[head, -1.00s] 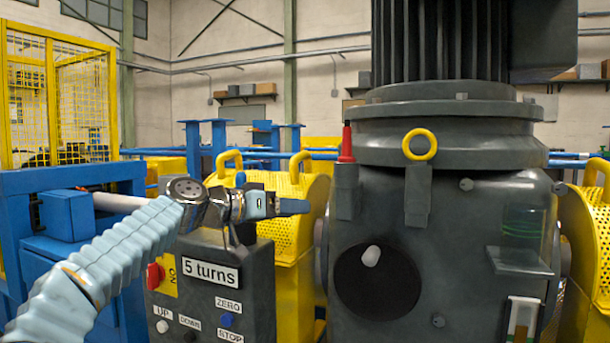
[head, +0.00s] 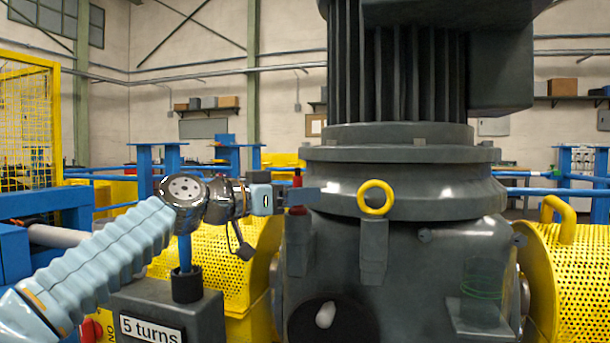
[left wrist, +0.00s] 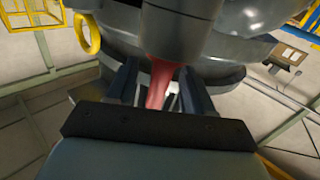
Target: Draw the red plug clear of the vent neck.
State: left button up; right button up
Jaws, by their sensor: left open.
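The red plug (head: 297,179) stands upright on top of the grey vent neck (head: 300,250), on the left front of the dark gearbox. My left gripper (head: 304,196) has come in from the left at the plug's height, and its fingers hide the plug's middle. In the left wrist view the red plug (left wrist: 160,82) lies between the two spread fingers of the left gripper (left wrist: 158,76), with a light gap on the right. The neck (left wrist: 180,28) shows close beyond the fingertips. My right gripper is not in view.
A yellow ring (head: 376,197) on a grey post stands right of the neck. The gearbox (head: 420,255) rises behind. A control box (head: 165,312) marked "5 turns" is below my left wrist. Yellow perforated guards (head: 205,265) flank the gearbox.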

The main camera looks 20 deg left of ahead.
pick_arm(q)
jog(key=shift+p+x, duration=0.3)
jog(key=shift+x, duration=0.7)
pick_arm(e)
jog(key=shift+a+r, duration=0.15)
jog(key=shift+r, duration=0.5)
pick_arm(q)
jog(key=shift+c, duration=0.2)
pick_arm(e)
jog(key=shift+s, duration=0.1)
pick_arm(q)
grip_shut()
jog(key=shift+r+p, duration=1.35)
jog(key=shift+r, duration=0.25)
jog(key=shift+r+p, duration=0.5)
jog(key=shift+r, duration=2.35)
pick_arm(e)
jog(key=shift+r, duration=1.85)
